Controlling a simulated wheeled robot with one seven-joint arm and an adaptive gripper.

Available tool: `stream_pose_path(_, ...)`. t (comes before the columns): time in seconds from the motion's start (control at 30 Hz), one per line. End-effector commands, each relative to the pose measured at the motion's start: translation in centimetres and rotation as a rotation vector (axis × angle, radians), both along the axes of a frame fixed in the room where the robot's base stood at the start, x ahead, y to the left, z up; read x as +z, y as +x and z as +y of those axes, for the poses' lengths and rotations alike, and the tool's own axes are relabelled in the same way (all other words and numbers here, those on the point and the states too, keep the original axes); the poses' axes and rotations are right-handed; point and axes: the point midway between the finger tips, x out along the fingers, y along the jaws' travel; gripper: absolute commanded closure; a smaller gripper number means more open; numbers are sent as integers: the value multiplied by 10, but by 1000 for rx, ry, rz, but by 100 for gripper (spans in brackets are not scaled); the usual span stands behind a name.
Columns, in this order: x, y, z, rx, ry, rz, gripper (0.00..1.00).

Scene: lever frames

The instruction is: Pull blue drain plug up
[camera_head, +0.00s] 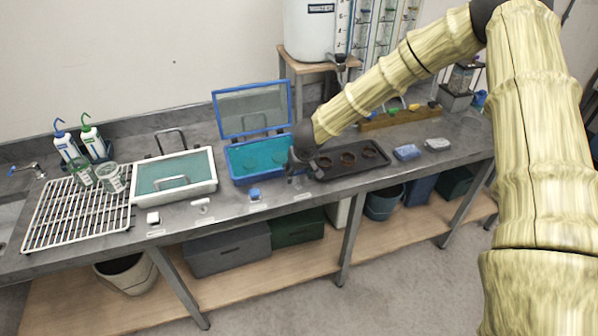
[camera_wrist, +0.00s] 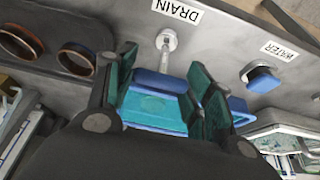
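A pale metal fitting with a round base and short stem (camera_wrist: 167,42) stands on the counter beside the DRAIN label (camera_wrist: 176,10). In the head view this small fitting (camera_head: 297,183) is just below my gripper (camera_head: 303,163), near the front edge. The blue tub (camera_head: 236,163) stands behind it, with its lid raised. In the wrist view my gripper (camera_wrist: 163,92) has its teal fingers apart, with nothing held between them. The tub (camera_wrist: 160,85) shows in the gap beyond. The fitting lies past the fingertips, apart from them. I cannot make out a blue plug at the DRAIN label.
A blue knob (camera_head: 254,193) sits by the WATER label (camera_wrist: 286,50), left of the drain fitting in the head view. A black tray (camera_head: 330,173) with round brown items lies to the right.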

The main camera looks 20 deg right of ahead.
Motion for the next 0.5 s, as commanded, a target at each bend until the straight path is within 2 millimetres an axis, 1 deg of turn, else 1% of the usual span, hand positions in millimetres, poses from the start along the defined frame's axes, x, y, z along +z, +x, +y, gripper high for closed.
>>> stream_pose_path(0.03,0,0,0,0,0,0,34)
stream_pose_path(0.07,0,0,0,0,0,0,29)
stream_pose_path(0.37,0,0,1,0,1,0,29)
stream_pose_path(0.5,4,-1,1,0,1,-1,29)
